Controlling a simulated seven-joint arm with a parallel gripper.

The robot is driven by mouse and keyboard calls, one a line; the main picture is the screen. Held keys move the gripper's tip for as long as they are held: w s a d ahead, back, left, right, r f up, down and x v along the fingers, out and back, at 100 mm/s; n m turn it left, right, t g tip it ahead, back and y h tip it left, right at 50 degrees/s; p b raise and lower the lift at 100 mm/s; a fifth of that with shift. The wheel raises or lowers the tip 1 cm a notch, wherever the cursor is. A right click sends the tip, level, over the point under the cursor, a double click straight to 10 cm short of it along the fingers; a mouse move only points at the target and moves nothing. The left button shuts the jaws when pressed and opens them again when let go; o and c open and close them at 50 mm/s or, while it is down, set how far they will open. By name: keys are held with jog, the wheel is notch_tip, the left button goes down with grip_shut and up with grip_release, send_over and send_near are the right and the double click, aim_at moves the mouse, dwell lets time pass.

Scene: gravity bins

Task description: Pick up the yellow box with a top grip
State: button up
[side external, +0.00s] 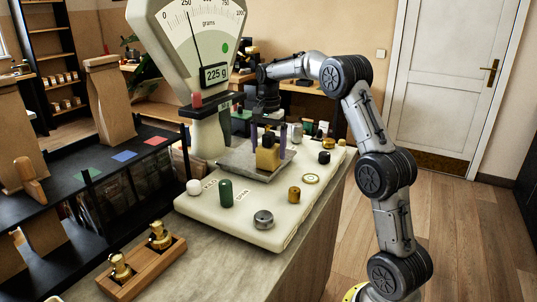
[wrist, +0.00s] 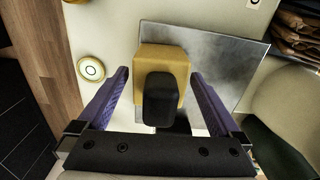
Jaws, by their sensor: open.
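The yellow box (side external: 266,160) stands on the grey metal scale plate (side external: 237,161) in the side external view. A dark, rounded block (wrist: 160,100) shows over the yellow box (wrist: 176,60) in the wrist view and seems to sit on its top. My gripper (side external: 269,149) points down over the box with its purple fingers spread. In the wrist view my gripper (wrist: 160,76) is open, with one finger left and one right of the box and a visible gap on each side. Nothing is held. The box's lower part is partly hidden from the wrist camera.
The scale's dial head (side external: 197,40) rises close behind the plate and reads 225 g. On the cream base stand a green cylinder (side external: 226,193), a silver weight (side external: 263,219), a brass weight (side external: 294,194) and a white knob (side external: 193,187). A wooden weight holder (side external: 146,270) lies in front.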

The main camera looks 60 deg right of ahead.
aim_at(268, 133)
grip_shut()
jog(key=shift+r, duration=0.1)
dwell(0.5)
jog(key=shift+r, duration=0.45)
notch_tip(268, 133, up, 2)
jog(key=shift+r, duration=0.2)
jog(key=s+a+r, duration=0.7)
jog(key=s+r, duration=0.2)
jog(key=s, duration=0.3)
jog(key=shift+a+r, duration=0.2)
jog(key=shift+r, duration=0.1)
